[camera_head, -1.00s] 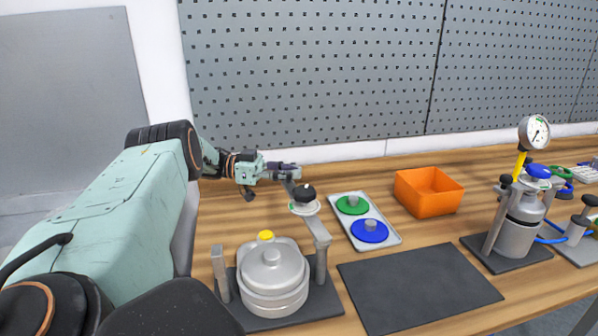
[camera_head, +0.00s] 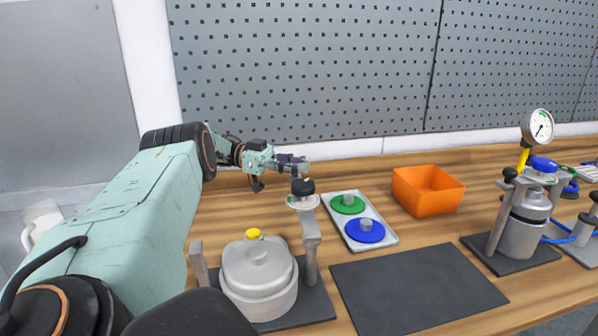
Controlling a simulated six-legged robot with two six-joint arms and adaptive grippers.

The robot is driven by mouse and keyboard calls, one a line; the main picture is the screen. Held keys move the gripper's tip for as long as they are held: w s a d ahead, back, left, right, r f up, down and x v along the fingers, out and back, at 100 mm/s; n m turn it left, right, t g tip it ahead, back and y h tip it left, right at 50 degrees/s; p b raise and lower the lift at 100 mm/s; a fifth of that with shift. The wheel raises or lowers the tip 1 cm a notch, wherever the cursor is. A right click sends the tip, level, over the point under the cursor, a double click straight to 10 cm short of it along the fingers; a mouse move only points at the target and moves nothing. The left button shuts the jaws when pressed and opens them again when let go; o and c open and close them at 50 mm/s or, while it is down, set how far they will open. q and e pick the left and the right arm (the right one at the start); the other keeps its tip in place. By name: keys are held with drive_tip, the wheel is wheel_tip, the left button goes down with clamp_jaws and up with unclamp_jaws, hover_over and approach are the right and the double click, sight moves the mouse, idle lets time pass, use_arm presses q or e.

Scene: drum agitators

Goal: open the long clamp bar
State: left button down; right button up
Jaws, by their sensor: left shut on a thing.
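The long clamp bar (camera_head: 311,226) is grey and stands raised from the right post of a dark base, clear of the silver lidded pot (camera_head: 258,270). A black knob with a pale disc (camera_head: 303,194) sits on the bar. My left gripper (camera_head: 301,164) is shut on the bar's far end, just behind the knob; the exact grip is small and partly hidden. The left post (camera_head: 198,265) stands free of the bar. The pot's lid has a yellow cap (camera_head: 254,234). My right gripper is not in view.
A tray (camera_head: 388,237) holds a green disc (camera_head: 347,204) and a blue disc (camera_head: 365,230). An orange bin (camera_head: 428,191) stands behind a bare dark mat (camera_head: 416,288). A clamped metal vessel with a gauge (camera_head: 538,127) is at the right.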

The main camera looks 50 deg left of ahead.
use_arm(q)
drive_tip(key=shift+w+a+r, duration=0.1)
drive_tip(key=shift+w+r, duration=0.15)
drive_tip(key=c, duration=1.7)
unclamp_jaws()
drive_tip(key=o, duration=0.6)
drive_tip(key=shift+w+a+f, duration=0.1)
drive_tip(key=shift+a+f, duration=0.05)
drive_tip(key=shift+f, duration=0.15)
drive_tip(key=shift+d+r, duration=0.1)
drive_tip(key=shift+d, duration=0.1)
drive_tip(key=shift+a+r, duration=0.15)
drive_tip(key=shift+r, duration=4.9)
